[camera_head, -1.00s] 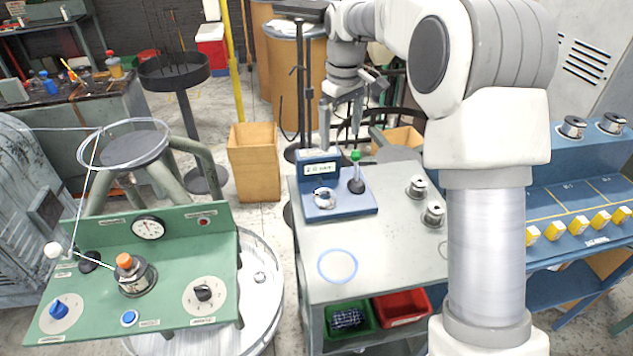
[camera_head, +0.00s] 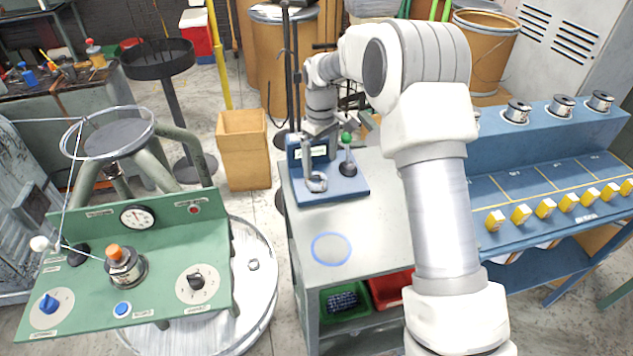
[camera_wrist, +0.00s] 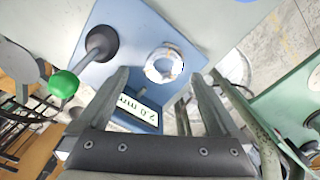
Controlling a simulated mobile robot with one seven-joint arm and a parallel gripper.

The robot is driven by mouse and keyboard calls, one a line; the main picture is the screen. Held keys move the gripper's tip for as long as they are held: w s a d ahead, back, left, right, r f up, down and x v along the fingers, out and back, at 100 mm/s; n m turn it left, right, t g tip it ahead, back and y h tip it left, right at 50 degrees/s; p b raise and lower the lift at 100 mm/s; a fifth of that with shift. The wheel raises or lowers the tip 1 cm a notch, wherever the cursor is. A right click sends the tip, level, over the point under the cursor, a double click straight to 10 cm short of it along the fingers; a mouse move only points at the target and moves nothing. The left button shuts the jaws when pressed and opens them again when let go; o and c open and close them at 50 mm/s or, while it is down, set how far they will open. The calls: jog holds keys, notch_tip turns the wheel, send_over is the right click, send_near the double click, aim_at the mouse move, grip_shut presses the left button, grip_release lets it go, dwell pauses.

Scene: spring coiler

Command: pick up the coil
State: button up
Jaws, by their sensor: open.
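A small silvery ring-shaped coil (camera_wrist: 153,66) sits on the blue gauge block (camera_head: 350,186) on the grey table; in the head view the coil (camera_head: 316,183) is partly covered by my gripper. The block has a small display reading about 2.0 mm and a green-knobbed lever (camera_wrist: 64,84). My gripper (camera_wrist: 163,78) is open and empty, pointing down over the block. In the wrist view the coil shows between and just beyond its two fingertips. Whether a finger touches the coil is unclear.
The lever stands close beside my gripper. A blue ring (camera_head: 331,249) is marked on the bare front of the grey table. The green coiler panel (camera_head: 165,262) stands left, with a round tray (camera_head: 262,302) holding a small ring-like piece. A blue spool rack is right.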

aim_at(317, 179)
jog(key=shift+a+f, duration=0.25)
jog(key=shift+f, duration=1.1)
jog(key=shift+a+f, duration=0.2)
jog(key=shift+f, duration=1.15)
jog(key=shift+r, duration=0.1)
grip_shut()
